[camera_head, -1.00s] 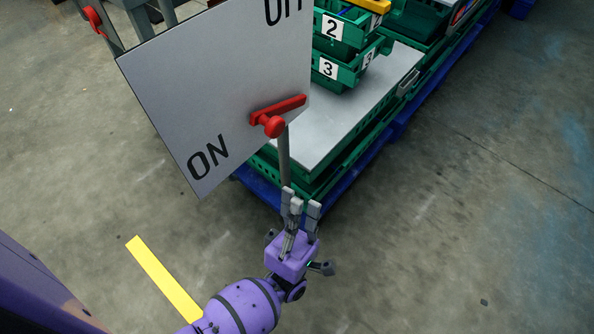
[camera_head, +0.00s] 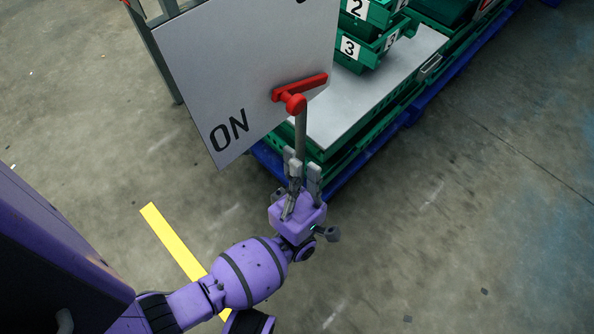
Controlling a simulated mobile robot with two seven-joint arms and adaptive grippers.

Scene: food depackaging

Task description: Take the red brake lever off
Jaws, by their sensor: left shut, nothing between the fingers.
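The red brake lever (camera_head: 302,90) sits on a pale metal sign plate, its bar pointing up and right from the end near the word "ON". A red round knob (camera_head: 295,103) is at its lower end, and a grey rod (camera_head: 300,135) runs down from it. My left gripper (camera_head: 301,168) is just below the lever, by the lower end of the rod. It is shut with nothing held and appears apart from the red lever. Its fingers overlap the rod's lower end, so I cannot tell whether they touch it. My right gripper is not in view.
The sign plate (camera_head: 232,75) fills the upper middle. Behind it are a grey-topped green cart (camera_head: 370,95) on a blue base and green bins (camera_head: 365,50) numbered 2 and 3. A yellow floor strip (camera_head: 172,240) lies lower left.

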